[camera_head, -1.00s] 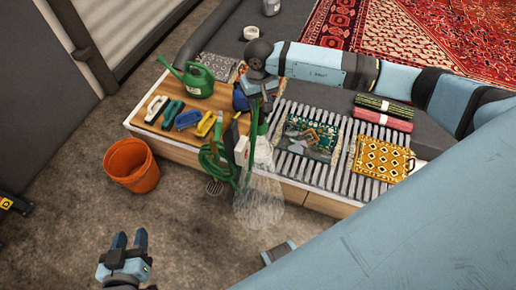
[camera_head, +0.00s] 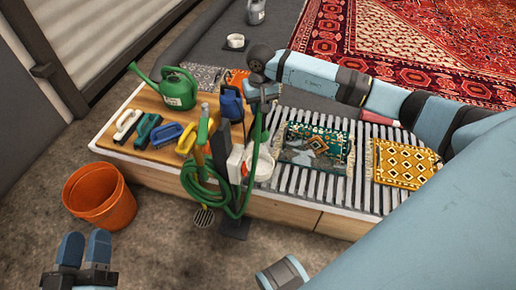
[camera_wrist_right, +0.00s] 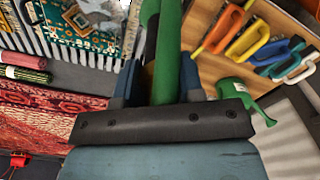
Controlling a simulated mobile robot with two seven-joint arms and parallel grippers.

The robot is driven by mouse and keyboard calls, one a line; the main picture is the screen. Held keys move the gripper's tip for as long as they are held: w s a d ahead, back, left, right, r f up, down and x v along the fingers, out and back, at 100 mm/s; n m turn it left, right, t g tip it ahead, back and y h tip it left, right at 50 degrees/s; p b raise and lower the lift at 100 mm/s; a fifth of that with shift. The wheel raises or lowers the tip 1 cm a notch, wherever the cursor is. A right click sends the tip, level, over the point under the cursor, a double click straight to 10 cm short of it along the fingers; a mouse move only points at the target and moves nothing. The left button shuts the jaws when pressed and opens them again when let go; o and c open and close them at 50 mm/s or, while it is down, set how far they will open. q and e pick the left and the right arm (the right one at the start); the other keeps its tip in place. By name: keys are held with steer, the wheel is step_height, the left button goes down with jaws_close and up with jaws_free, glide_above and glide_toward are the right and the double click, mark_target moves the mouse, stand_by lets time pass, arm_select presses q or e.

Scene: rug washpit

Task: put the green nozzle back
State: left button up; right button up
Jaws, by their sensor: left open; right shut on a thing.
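The green nozzle (camera_head: 257,132) hangs below my right gripper (camera_head: 263,102), above the near edge of the bench. In the right wrist view the nozzle (camera_wrist_right: 168,55) runs between the blue fingers of the right gripper (camera_wrist_right: 160,82), which is shut on it. A green hose (camera_head: 197,180) hangs in loops at the bench front, beside a grey and white upright piece (camera_head: 235,160). I cannot tell whether that piece is the nozzle's holder. My left gripper (camera_head: 84,250) is open and empty over the floor at lower left, its fingers apart.
An orange bucket (camera_head: 100,200) stands on the floor. On the wooden top are a green watering can (camera_head: 177,88) and several brushes (camera_head: 165,133). Small rugs (camera_head: 315,145) (camera_head: 405,165) lie on the slatted rack (camera_head: 360,150). A yellow-and-green upright wand (camera_head: 202,135) is close left of the nozzle.

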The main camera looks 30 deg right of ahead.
arm_select(q)
step_height(320, 180, down, 8)
steer(key=m+g+b, duration=0.1)
steer(key=g+b, duration=0.2)
steer(key=b, duration=0.3)
steer(key=shift+w+d+r, duration=0.15)
steer(key=shift+w+d, duration=0.05)
steer(key=shift+w, duration=0.1)
arm_select(e)
step_height(320, 180, down, 19)
steer(key=shift+f, duration=0.15)
steer(key=shift+f, duration=0.15)
steer(key=o, duration=0.9)
arm_select(q)
steer(key=shift+m, duration=0.3)
steer(key=shift+w+r, duration=0.1)
